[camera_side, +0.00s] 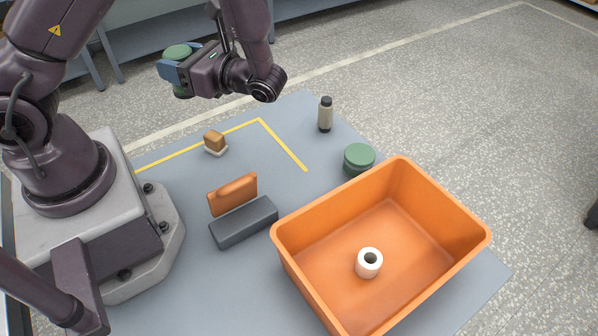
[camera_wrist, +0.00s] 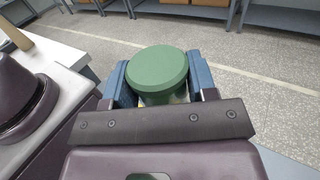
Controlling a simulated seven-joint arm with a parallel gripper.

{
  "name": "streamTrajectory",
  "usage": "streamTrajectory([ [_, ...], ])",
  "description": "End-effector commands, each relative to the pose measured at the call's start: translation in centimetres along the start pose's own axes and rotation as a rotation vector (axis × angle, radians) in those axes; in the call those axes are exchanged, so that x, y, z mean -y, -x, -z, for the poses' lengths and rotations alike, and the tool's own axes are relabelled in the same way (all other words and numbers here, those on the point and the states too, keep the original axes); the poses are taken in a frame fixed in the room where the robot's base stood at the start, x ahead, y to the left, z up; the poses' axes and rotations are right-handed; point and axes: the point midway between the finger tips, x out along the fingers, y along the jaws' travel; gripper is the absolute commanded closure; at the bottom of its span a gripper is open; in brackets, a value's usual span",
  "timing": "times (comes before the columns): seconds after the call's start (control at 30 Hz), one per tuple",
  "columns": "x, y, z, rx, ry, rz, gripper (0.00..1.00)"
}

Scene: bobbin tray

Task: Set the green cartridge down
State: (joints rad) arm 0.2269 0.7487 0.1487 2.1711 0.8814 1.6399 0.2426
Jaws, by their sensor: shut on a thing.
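A green cartridge (camera_wrist: 157,72) is held between the blue fingers of my gripper (camera_side: 172,70). The same cartridge shows in the side view (camera_side: 177,52), high above the back left of the blue-grey table (camera_side: 290,125). The gripper is shut on it and clear of every surface. A second green round piece (camera_side: 359,157) stands on the table beside the orange bin. I cannot tell from these views whether it is the same kind of part.
An orange bin (camera_side: 459,213) holds a white bobbin (camera_side: 369,262). A grey block (camera_side: 244,222), an orange piece (camera_side: 232,194), a small brown block on a pale base (camera_side: 215,141) and a dark-capped bottle (camera_side: 325,115) stand on the table.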

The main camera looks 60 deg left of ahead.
Motion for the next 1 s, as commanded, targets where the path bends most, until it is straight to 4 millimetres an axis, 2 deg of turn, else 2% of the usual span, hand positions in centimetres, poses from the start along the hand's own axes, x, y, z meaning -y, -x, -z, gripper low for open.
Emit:
streamTrajectory([
  [0.03,-1.3,-0.2,0.7,0.0,-0.003,-0.135,0.75],
  [0.13,-3.9,0.3,1.7,0.0,-0.003,-0.395,0.75],
  [0.27,-6.9,2.2,2.6,-0.001,-0.004,-0.727,0.75],
  [0.4,-9.1,5.4,2.9,-0.001,-0.003,-1.073,0.75],
  [0.5,-9.8,8.2,2.6,-0.003,-0.004,-1.315,0.75],
  [0.67,-9.4,13.1,1.4,-0.005,-0.002,-1.692,0.75],
  [0.8,-7.5,16.8,-0.5,-0.006,-0.002,-1.98,0.75],
  [1.0,-4.3,19.9,-2.9,-0.007,-0.002,-2.262,0.75],
])
